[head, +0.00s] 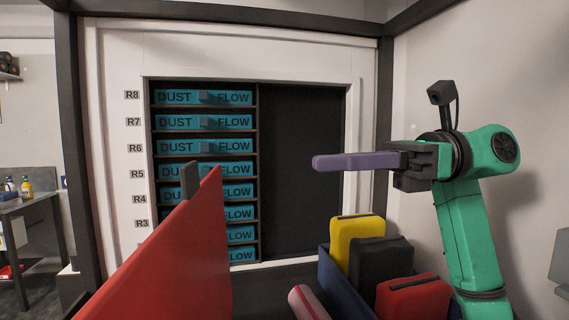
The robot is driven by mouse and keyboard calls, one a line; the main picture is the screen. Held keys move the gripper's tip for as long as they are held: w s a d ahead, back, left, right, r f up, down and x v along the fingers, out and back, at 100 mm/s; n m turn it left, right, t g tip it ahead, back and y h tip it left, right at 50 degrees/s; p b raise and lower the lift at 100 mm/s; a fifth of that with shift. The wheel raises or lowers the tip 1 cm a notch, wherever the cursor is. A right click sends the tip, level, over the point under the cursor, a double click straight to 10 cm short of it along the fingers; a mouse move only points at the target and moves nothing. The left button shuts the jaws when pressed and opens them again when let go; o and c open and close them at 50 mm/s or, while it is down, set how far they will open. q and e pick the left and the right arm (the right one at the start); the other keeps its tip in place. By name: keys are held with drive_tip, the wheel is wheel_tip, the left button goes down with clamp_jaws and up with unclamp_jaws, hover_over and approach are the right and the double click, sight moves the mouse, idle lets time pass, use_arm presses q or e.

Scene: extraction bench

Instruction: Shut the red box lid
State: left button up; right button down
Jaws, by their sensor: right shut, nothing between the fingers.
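The red box lid (178,262) stands raised and tilted at the lower left, seen as a broad red panel. A dark grey tab (190,182) sticks up at its upper edge. The box under it is out of view or hidden. My right gripper (320,162) has long purple fingers that point left. It is shut and empty, to the right of the lid and higher in the picture, apart from it. My left gripper is not in view.
A rack of blue drawers (203,122) labelled DUST FLOW stands behind. A dark blue bin (343,292) at the lower right holds yellow, black and red blocks under my right arm. A reddish cylinder (308,303) lies beside it. Open air separates lid and gripper.

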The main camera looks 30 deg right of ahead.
drive_tip(key=p, duration=0.1)
approach(195, 171)
drive_tip(key=p+x, duration=0.3)
drive_tip(key=x, duration=0.3)
drive_tip(key=shift+r+p, duration=0.2)
drive_tip(key=shift+p, duration=0.1)
drive_tip(key=shift+a, duration=0.35)
drive_tip(key=shift+a+f, duration=0.15)
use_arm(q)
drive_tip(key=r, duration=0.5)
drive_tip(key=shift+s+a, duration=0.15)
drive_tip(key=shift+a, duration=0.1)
use_arm(e)
drive_tip(key=shift+w, duration=0.1)
